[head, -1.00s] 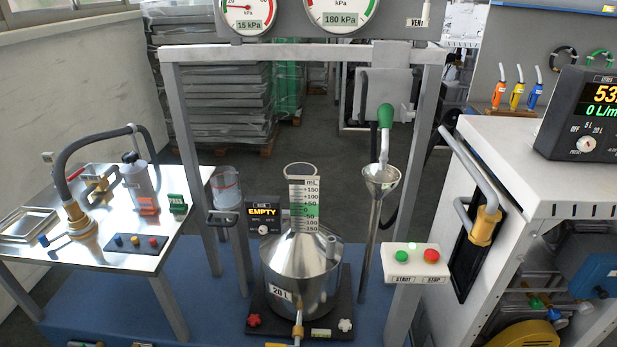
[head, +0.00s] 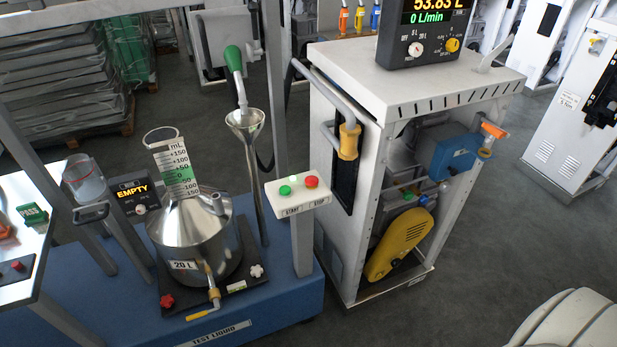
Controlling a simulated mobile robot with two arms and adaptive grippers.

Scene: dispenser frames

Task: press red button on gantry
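The red button (head: 312,182), above the label STOP, sits on a white box (head: 296,197) on a post at the front of the gantry. A green button (head: 285,190), above the label START, is on the same box to its left. A small pale light shows between and behind them. A red button also shows on the dark strip at the left table (head: 18,266).
A steel 20 L can (head: 196,240) stands on the blue base (head: 230,325) left of the button box. The white dispenser cabinet (head: 420,80) stands right of it. A funnel (head: 245,122) is behind. Grey floor (head: 480,250) is open at the right.

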